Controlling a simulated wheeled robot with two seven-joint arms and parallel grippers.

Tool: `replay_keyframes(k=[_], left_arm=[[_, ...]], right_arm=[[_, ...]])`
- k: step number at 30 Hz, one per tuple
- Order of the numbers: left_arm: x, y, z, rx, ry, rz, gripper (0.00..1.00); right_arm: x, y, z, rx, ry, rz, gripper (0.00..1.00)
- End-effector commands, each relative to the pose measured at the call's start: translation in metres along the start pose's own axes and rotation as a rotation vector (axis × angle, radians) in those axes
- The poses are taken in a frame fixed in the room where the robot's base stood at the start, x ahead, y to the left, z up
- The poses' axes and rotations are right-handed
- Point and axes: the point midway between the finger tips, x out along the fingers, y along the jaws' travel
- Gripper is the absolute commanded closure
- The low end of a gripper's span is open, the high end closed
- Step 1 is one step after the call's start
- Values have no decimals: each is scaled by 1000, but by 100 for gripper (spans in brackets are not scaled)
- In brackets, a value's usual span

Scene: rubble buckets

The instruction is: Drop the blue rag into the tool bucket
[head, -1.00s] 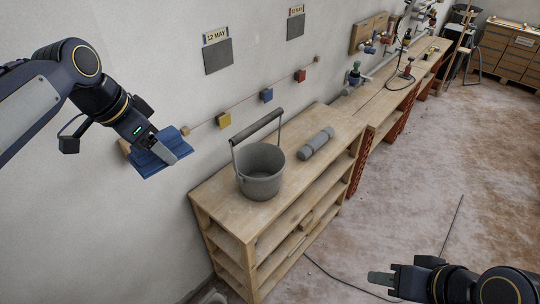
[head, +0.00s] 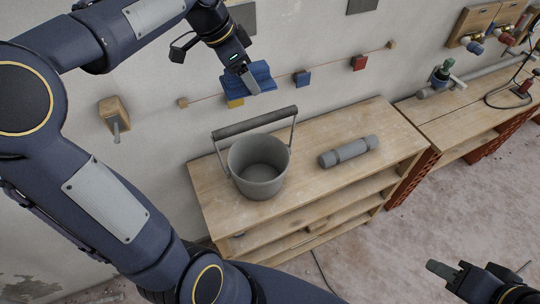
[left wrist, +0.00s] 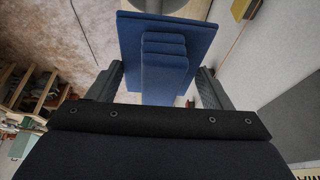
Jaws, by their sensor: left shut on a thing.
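The blue rag (head: 258,78) is folded and hangs in my left gripper (head: 248,80), above and behind the bucket in the head view. In the left wrist view the rag (left wrist: 165,60) sits between the two fingers of the left gripper (left wrist: 160,88). The grey tool bucket (head: 247,185) stands upright on the wooden shelf top, its handle (head: 254,122) raised. I see no tools inside it. My right gripper (head: 443,273) is at the lower right, away from the shelf; its fingers are too unclear to judge.
The wooden shelf unit (head: 222,211) also bears a grey roll (head: 348,151) right of the bucket. A string with a red block (head: 358,63) and a blue block (head: 302,78) runs along the wall. A wooden wall peg (head: 114,115) is at left.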

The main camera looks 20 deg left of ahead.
Motion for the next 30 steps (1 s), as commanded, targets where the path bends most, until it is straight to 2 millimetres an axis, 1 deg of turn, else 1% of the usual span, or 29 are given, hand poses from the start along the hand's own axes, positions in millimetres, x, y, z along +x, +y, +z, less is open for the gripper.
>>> replay_keyframes(k=[5,10,12,15,19,26,27,30], left_arm=[[12,0,5,0,-1,2,53],[31,0,13,0,-1,2,53],[40,0,17,0,-1,2,53],[50,0,21,0,0,1,53],[55,0,23,0,1,0,53],[54,0,22,0,0,0,53],[54,0,22,0,0,0,26],[54,0,22,0,0,0,13]], right_arm=[[7,3,4,0,0,0,64],[16,7,8,0,0,0,64],[23,11,12,0,0,0,64],[30,14,15,0,0,0,64],[34,15,17,0,0,0,64],[33,15,17,0,0,0,64],[33,15,17,0,0,0,64],[33,15,17,0,0,0,64]])
